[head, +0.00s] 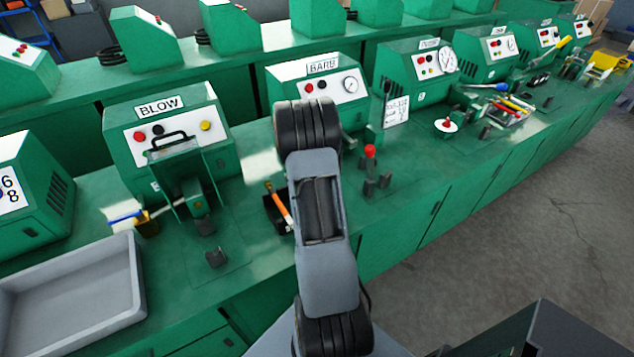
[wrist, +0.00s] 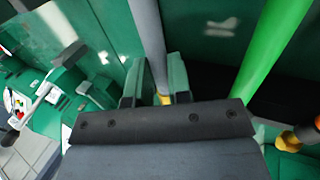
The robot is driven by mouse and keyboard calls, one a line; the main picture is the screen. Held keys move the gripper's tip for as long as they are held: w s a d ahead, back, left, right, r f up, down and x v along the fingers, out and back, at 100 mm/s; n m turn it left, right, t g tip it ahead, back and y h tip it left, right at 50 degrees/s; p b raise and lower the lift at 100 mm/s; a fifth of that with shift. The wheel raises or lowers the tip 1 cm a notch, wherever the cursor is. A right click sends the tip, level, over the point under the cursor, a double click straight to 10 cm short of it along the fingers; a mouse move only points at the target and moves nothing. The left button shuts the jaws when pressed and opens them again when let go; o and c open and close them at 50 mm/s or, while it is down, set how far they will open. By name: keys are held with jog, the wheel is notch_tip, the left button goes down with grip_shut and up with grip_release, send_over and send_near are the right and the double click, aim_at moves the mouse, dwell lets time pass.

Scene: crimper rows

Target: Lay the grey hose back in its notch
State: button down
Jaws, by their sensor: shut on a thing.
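In the wrist view, the grey hose (wrist: 149,40) runs down from the top edge and passes between the two fingers of my gripper (wrist: 155,75), which is shut on it. A bit of yellow (wrist: 165,99) shows at the hose's lower end, just above my gripper's dark body. A bright green hose (wrist: 272,45) slants down on the right, apart from the fingers. I cannot make out the notch in either view. In the head view my arm covers the middle of the bench, and neither my gripper nor the grey hose shows.
The head view shows a long green bench (head: 420,185) with the BLOW machine (head: 165,130) and BARB machine (head: 318,88). A grey tray (head: 70,290) lies at front left. An orange-handled tool (head: 278,205) and red-topped lever (head: 370,152) stand beside my arm. Open floor lies at right.

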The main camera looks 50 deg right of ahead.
jog(key=c, duration=1)
grip_release()
jog(key=b+v, duration=0.1)
jog(key=v, duration=1.2)
jog(key=shift+w+a+r, duration=0.1)
jog(key=shift+w+r, duration=0.05)
jog(key=shift+r, duration=0.2)
jog(key=s+a+r+n+t+y, duration=0.1)
jog(key=s+a, duration=0.3)
jog(key=a, duration=0.5)
jog(key=s+a+r+n+t+y, duration=0.1)
jog(key=s+a+r+t+y, duration=0.1)
jog(key=a, duration=0.8)
jog(key=s+a+r+n+t+y, duration=0.1)
jog(key=s+a+r, duration=0.3)
jog(key=a, duration=0.5)
jog(key=shift+s+a+r+n+t+y, duration=0.1)
jog(key=shift+s+a+n+t+y, duration=0.05)
jog(key=shift+s+t, duration=0.3)
jog(key=shift+s+a+n+t+y, duration=0.15)
jog(key=shift+s+t, duration=0.1)
jog(key=shift+s, duration=0.3)
